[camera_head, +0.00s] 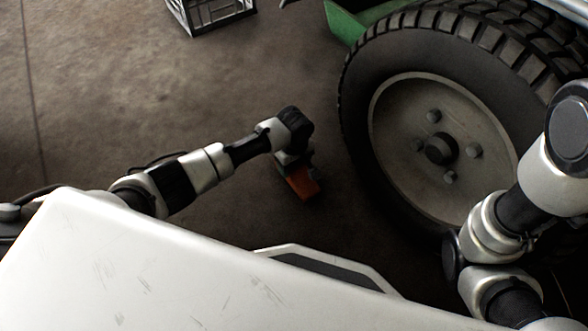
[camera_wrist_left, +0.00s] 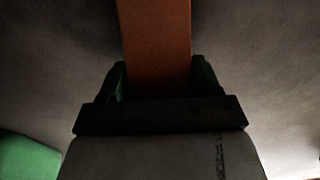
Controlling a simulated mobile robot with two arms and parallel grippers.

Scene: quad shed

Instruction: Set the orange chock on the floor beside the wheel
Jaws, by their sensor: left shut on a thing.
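The orange chock (camera_head: 302,182) is in my left gripper (camera_head: 290,164), a short way left of the big wheel (camera_head: 440,145). In the left wrist view the orange chock (camera_wrist_left: 155,45) stands out between the two fingers of the left gripper (camera_wrist_left: 157,78), which are shut on it. The chock and the tyre are apart. I cannot tell whether the chock touches the floor (camera_head: 200,85). My right arm is at the right, in front of the wheel; its gripper is not in view.
A grey crate (camera_head: 208,14) stands on the floor at the top. A green body part (camera_head: 345,24) shows above the wheel at its left. The floor left of the wheel is bare. My white base fills the lower left.

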